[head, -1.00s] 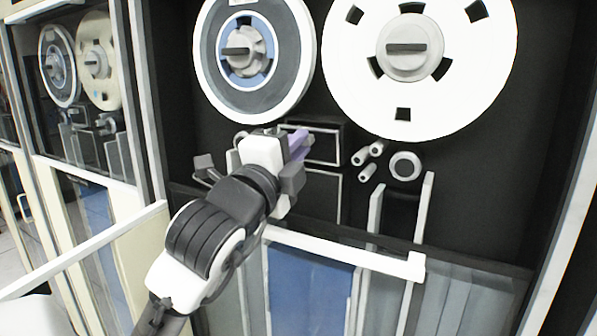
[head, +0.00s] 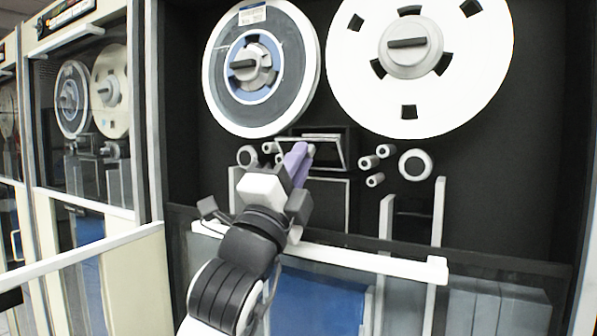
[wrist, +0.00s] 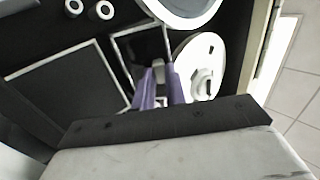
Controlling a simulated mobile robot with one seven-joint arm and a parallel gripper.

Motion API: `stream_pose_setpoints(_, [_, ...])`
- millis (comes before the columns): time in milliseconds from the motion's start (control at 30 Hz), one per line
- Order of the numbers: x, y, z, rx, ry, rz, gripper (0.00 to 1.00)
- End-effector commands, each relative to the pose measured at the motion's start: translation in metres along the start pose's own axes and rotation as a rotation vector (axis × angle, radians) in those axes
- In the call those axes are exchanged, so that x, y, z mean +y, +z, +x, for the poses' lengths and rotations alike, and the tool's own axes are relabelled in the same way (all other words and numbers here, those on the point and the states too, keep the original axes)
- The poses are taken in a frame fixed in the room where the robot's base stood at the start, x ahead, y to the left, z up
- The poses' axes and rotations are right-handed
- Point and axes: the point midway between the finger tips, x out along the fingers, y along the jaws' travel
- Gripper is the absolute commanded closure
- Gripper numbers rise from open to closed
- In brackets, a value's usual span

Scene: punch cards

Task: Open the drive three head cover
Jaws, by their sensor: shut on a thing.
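The head cover (head: 328,150) of the tape drive in front of me is a dark panel with a light metal frame, just below and between the two reels. In the head view it leans forward out of its dark housing, with a gap showing above it. My gripper (head: 304,152) has purple fingers and is shut on the cover at its left part, partly hiding it. In the wrist view the purple fingers (wrist: 160,78) close around a small grey piece in front of the light-framed cover (wrist: 143,44).
A grey-and-blue reel (head: 262,68) and a large white reel (head: 420,70) sit above the cover. Small rollers (head: 377,163) and a round white ring (head: 415,165) stand to its right. A white horizontal bar (head: 350,259) crosses below. Another drive (head: 85,120) stands at left.

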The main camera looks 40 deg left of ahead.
Motion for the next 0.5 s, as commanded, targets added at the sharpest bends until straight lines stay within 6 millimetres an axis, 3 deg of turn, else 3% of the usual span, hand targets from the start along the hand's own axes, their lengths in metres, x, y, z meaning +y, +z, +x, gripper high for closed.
stream_pose_setpoints(333, [-0.0002,0.0000,0.0006,0.000,-0.002,0.000,1.00])
stream_pose_setpoints(367, [-0.0002,0.0000,0.0006,0.000,-0.002,0.000,0.85])
stream_pose_setpoints(500, [-0.0002,-0.0001,0.0005,0.000,-0.002,0.000,0.66])
